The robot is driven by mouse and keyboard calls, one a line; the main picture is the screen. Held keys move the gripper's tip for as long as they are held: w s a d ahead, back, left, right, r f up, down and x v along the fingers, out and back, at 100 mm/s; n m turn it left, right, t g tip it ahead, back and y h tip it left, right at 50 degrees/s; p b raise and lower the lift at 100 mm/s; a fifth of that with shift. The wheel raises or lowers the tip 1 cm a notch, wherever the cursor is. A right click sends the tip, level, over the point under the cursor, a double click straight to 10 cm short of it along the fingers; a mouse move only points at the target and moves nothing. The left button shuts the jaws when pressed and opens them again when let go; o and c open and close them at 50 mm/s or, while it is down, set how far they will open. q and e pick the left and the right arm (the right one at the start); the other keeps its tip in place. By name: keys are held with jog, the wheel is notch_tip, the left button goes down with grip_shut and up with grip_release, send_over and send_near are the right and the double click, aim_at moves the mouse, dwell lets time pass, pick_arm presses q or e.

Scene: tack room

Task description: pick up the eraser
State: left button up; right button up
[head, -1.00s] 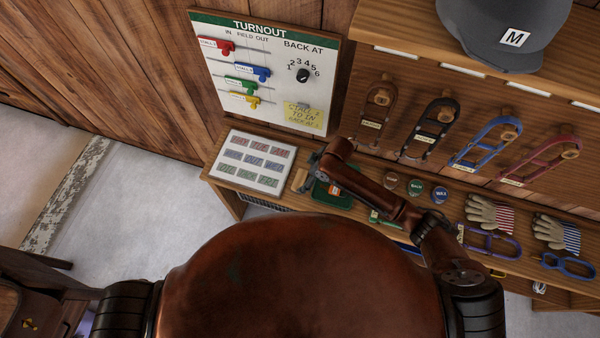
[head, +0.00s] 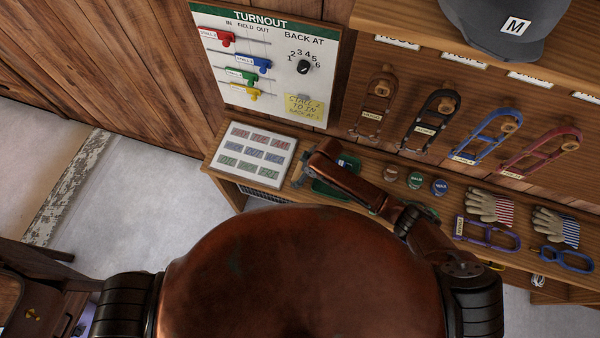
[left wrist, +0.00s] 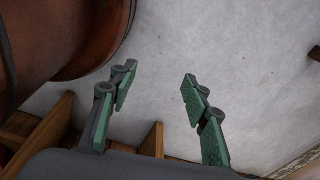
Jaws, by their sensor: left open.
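A small tan block (head: 299,172), possibly the eraser, lies on the bench between the white card of coloured labels and the green tray; it is small and partly covered. My right gripper (head: 303,174) is down at this block, with its forearm crossing over the tray. Its fingers are too small and hidden to tell whether they are open or shut. My left gripper (left wrist: 160,95) is open and empty in the left wrist view, with pale floor behind it. It does not show in the head view.
The label card (head: 254,156) lies left of the block. The green tray (head: 326,189) is partly under my arm. The turnout board (head: 265,65) stands behind. Round tins (head: 415,180), gloves (head: 489,207) and halters lie to the right.

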jog(key=c, duration=1)
jog(key=shift+r, duration=0.15)
